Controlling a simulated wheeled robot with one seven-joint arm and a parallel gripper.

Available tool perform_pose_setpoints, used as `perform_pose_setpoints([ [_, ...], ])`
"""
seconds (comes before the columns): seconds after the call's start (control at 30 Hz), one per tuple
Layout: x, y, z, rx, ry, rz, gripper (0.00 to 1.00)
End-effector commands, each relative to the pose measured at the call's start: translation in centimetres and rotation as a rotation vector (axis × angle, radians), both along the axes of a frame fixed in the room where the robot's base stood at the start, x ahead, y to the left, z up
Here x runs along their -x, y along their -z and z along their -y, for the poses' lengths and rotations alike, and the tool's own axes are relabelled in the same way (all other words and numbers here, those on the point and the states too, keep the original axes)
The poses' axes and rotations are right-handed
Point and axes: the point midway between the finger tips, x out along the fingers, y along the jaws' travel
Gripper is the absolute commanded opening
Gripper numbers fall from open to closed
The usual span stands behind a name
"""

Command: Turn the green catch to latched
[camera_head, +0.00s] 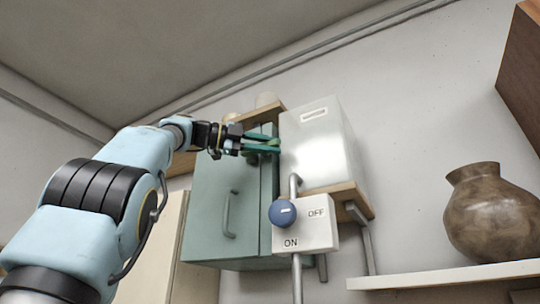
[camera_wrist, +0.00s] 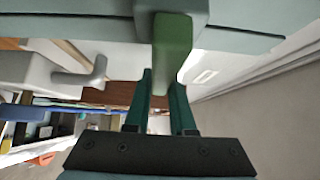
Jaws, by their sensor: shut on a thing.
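The green catch (camera_wrist: 172,45) is a short green bar on the front of the grey-green cabinet (camera_head: 216,205). In the wrist view it runs from the cabinet front down to between my fingertips. In the head view it shows only as a bit of green (camera_head: 272,142) at the cabinet's upper right, largely covered by my fingers. My gripper (camera_head: 276,146) reaches in from the left and is shut on the catch. In the wrist view its two teal fingers (camera_wrist: 161,82) stand on either side of the bar's end. I cannot read any latched mark.
A white metal box (camera_head: 318,145) stands on a wooden shelf just right of the catch. Below it is a switch box (camera_head: 318,238) with a blue knob (camera_head: 283,213) and ON and OFF labels. A brown vase (camera_head: 490,218) stands on a white shelf (camera_head: 450,277) at right.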

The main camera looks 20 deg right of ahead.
Motion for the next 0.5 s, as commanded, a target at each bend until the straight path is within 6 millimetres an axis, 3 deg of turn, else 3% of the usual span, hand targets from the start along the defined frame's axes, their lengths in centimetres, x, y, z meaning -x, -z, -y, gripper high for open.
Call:
perform_pose_setpoints([
  [0.3,0.07,0.23,0.05,-0.007,0.005,0.002,0.00],
  [0.33,0.07,0.23,0.05,-0.007,0.005,0.002,0.25],
  [0.5,0.05,0.16,0.04,-0.005,0.004,0.002,0.44],
])
